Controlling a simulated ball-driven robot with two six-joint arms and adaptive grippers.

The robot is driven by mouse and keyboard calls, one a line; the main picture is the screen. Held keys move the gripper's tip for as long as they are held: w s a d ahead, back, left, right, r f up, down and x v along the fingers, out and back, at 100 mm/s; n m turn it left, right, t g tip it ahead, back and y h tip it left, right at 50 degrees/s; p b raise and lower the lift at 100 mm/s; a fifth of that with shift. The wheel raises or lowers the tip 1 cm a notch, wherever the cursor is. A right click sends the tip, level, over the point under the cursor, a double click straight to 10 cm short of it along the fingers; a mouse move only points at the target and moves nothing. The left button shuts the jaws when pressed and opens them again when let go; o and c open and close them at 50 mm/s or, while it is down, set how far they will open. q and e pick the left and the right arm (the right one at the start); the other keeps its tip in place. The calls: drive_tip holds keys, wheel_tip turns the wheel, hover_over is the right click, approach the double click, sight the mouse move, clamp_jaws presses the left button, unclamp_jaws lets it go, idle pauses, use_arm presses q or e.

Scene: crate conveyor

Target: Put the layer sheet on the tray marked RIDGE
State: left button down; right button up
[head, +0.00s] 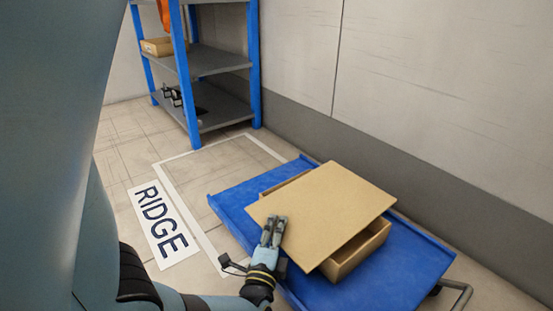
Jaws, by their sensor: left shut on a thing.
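The layer sheet (330,208) is a flat tan board, held slightly tilted above an open cardboard box (362,250). My left gripper (273,228) is shut on the sheet's near left edge. The sheet overhangs the box on the left and covers most of its opening. I cannot tell whether it touches the box's rim. The box stands on a blue tray (405,285) with low raised edges. The RIDGE sign (161,224) lies on the floor to the left of the tray. My right gripper is out of view.
A blue and grey shelf rack (215,62) stands at the back, with a small box (163,46) and dark items on it. A white-outlined floor area (215,178) lies behind and left of the tray. A wall (430,90) runs along the right.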

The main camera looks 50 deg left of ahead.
use_arm(q)
drive_tip(key=c, duration=1.4)
unclamp_jaws()
drive_tip(key=shift+s+f, duration=0.2)
drive_tip(key=shift+f, duration=0.4)
drive_tip(key=shift+c, duration=0.2)
drive_tip(key=shift+o, duration=0.4)
drive_tip(key=shift+w+r, duration=0.1)
drive_tip(key=shift+d, duration=0.1)
